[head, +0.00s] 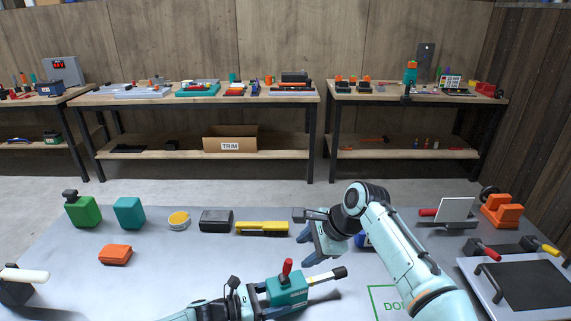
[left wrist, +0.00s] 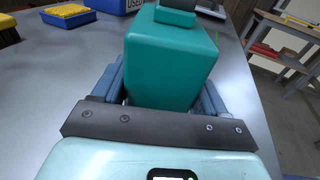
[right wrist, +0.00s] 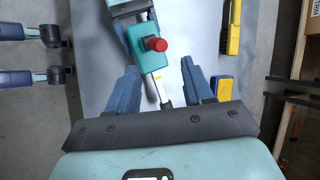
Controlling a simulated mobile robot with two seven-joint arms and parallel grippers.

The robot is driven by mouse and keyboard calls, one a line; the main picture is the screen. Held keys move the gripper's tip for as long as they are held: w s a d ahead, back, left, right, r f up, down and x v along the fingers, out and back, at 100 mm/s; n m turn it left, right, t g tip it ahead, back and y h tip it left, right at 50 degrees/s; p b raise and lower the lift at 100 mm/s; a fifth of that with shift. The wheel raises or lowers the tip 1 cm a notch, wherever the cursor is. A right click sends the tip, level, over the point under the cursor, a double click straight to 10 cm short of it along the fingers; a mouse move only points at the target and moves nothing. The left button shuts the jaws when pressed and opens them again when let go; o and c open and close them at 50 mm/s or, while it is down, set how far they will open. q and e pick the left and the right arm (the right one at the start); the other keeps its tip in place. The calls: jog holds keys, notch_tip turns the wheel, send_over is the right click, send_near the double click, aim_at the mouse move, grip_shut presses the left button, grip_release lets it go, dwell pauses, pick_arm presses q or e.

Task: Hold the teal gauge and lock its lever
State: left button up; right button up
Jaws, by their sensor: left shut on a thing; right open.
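The teal gauge (head: 287,291) is a teal block with a red-tipped lever (head: 287,267) standing up and a rod with a black end (head: 339,272) pointing right. My left gripper (head: 262,301) is shut on its body; in the left wrist view the teal block (left wrist: 172,65) fills the space between the fingers. My right gripper (head: 308,248) is open and empty above and behind the gauge. In the right wrist view the gauge (right wrist: 135,38) and its round red tip (right wrist: 156,44) appear just beyond and between the open fingertips, with the rod running toward the palm. Contact there is not visible.
A framed dark panel (head: 535,284) and orange fixture (head: 502,210) stand right.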

aim_at(291, 262)
jog(key=shift+x, duration=4)
jog(key=shift+a, duration=0.1)
jog(key=c, duration=0.6)
jog(key=shift+r, duration=0.1)
jog(key=shift+o, duration=0.2)
jog(key=shift+w, duration=0.1)
